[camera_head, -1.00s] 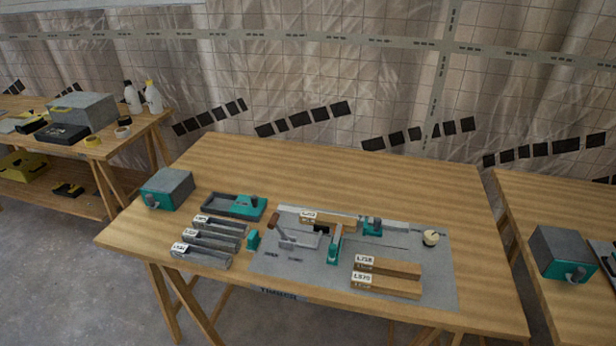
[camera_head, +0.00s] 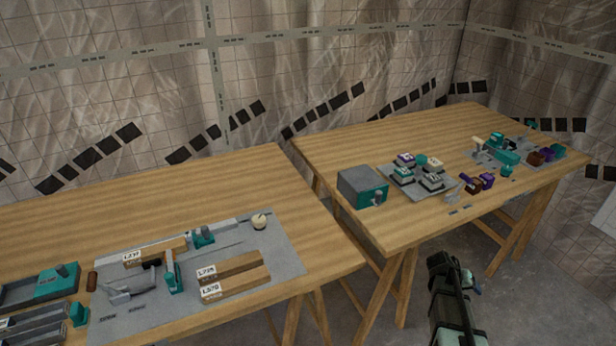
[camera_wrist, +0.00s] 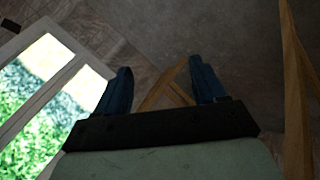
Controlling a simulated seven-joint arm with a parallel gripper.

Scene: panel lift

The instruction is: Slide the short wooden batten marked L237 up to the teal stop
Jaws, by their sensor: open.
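The short wooden batten marked L237 (camera_head: 165,251) lies on the grey mat (camera_head: 237,316) on the left table, along a pale rail. A teal stop block (camera_head: 202,237) sits by the rail just to the right of the batten's end; I cannot tell whether they touch. A teal and grey clamp piece (camera_head: 173,273) stands in front of the batten. In the wrist view my gripper (camera_wrist: 161,88) shows two dark blue fingers spread apart, with nothing between them. It faces the floor and some wooden table legs, away from the battens.
A small cream pot (camera_head: 260,221) stands near the stop. A second table (camera_head: 420,150) at right holds several parts. A gap separates the tables.

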